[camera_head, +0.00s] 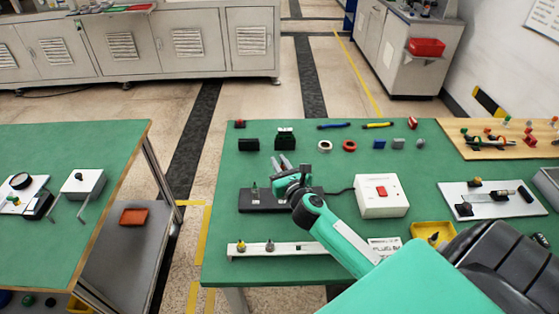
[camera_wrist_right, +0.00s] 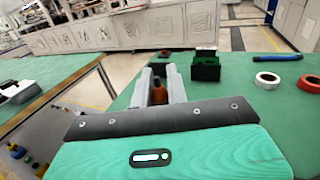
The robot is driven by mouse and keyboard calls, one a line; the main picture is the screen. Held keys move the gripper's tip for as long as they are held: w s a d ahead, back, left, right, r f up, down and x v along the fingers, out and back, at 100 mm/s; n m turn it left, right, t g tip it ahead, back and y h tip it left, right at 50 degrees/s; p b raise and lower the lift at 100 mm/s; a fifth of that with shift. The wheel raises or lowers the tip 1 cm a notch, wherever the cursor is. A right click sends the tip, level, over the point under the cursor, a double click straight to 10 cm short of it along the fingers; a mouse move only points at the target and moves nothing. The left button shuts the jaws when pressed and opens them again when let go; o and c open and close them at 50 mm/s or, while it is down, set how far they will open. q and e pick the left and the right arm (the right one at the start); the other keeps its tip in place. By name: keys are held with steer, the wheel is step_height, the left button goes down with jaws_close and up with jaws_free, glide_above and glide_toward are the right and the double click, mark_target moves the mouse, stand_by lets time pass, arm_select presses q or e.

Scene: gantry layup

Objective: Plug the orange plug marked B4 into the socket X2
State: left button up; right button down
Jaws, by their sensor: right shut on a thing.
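My right gripper (camera_head: 282,160) is above the dark block (camera_head: 252,207) on the green table. In the wrist view my right gripper (camera_wrist_right: 158,80) is shut on an orange plug (camera_wrist_right: 158,93), held between the two grey fingers. The plug is hidden in the head view, and no B4 mark is legible on it. A small upright part stands on the left of the dark block; its right part is partly hidden by my gripper. No X2 label can be read. A card (camera_head: 385,245) seems to read PLUG B4. My left gripper is not in view.
A white box (camera_head: 382,203) with a red button stands right of the dark block, with a black cable leading left. A white rail (camera_head: 290,249) with yellow and grey plugs lies in front. A yellow bin (camera_head: 432,232) is at right.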

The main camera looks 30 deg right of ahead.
steer(key=shift+p, duration=0.35)
step_height(320, 180, down, 5)
steer(key=b, duration=0.4)
steer(key=shift+f, duration=0.4)
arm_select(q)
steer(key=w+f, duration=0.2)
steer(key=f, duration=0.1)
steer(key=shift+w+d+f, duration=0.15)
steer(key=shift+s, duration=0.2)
